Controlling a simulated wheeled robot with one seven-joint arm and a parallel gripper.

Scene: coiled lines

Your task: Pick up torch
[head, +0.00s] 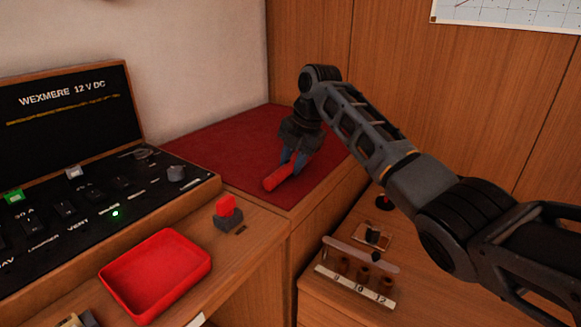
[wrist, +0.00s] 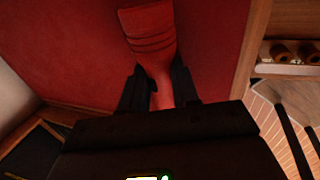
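The torch (head: 277,179) is a red cylinder with a wider ribbed head. It is at the red mat (head: 225,150) at the back of the counter; I cannot tell whether it touches the mat. My gripper (head: 293,160) points down over the mat at the torch's far end. In the wrist view, the torch (wrist: 150,35) has its head beyond the fingertips. Its narrower body runs back between the two dark fingers of my gripper (wrist: 160,82). The fingers lie close along both sides; whether they press on it is unclear. The torch's rear end is hidden by the gripper.
A black switch panel (head: 120,190) stands left of the mat. A red tray (head: 155,272) and a red-topped switch block (head: 228,212) are in front. A numbered rack (head: 355,285) is at lower right.

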